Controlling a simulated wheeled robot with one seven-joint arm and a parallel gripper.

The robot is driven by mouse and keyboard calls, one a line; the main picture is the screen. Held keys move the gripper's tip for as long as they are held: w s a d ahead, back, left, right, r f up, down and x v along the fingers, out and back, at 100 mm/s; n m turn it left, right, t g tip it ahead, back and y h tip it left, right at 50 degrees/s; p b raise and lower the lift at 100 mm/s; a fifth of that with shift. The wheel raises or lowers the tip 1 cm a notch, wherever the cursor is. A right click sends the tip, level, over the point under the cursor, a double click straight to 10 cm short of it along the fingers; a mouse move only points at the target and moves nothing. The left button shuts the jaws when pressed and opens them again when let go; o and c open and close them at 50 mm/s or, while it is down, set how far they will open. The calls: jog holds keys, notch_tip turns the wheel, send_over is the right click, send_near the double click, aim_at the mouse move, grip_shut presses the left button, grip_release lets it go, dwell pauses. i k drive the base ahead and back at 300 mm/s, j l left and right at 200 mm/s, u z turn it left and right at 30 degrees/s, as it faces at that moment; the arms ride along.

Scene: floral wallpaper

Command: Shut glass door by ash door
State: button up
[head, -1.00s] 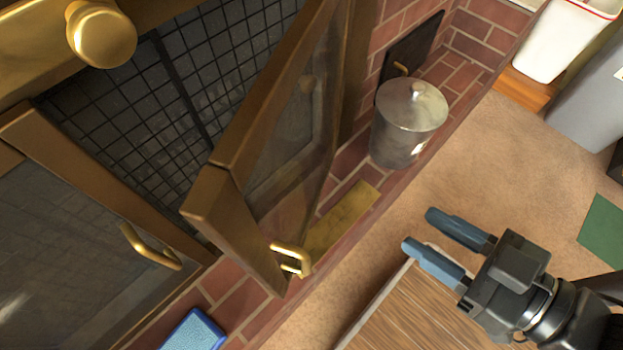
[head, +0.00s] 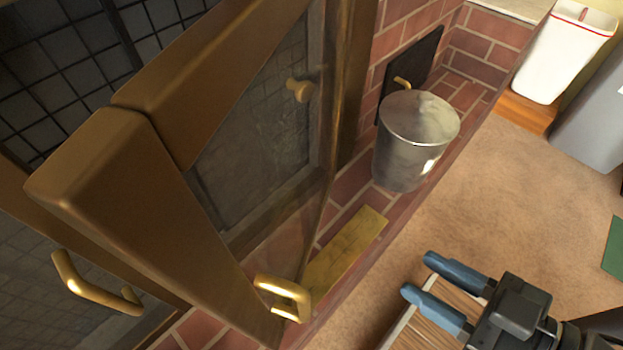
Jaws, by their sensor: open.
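The right glass door (head: 255,165), with a brass-coloured frame, stands swung open toward me. Its brass handle (head: 283,298) is near the lower corner of its free edge. The ash door (head: 410,62) is a small dark panel on the brick wall behind a metal bin, to the right of the glass door. The left glass door's handle (head: 95,285) shows at lower left, and that door appears closed. My gripper (head: 420,275) has blue fingers, open and empty. In the picture it is right of the glass door's handle, apart from it.
The lidded metal bin (head: 412,140) stands on the brick ledge beside the open door. A yellowish strip (head: 343,247) lies on the ledge. A wooden surface (head: 425,332) is under my gripper.

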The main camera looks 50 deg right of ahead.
aim_at(118, 181)
jog(key=k+l, duration=0.1)
jog(key=l, duration=0.7)
jog(key=k+l+u, duration=0.1)
jog(key=l, duration=0.25)
jog(key=k+l, duration=0.15)
jog(key=l, duration=0.25)
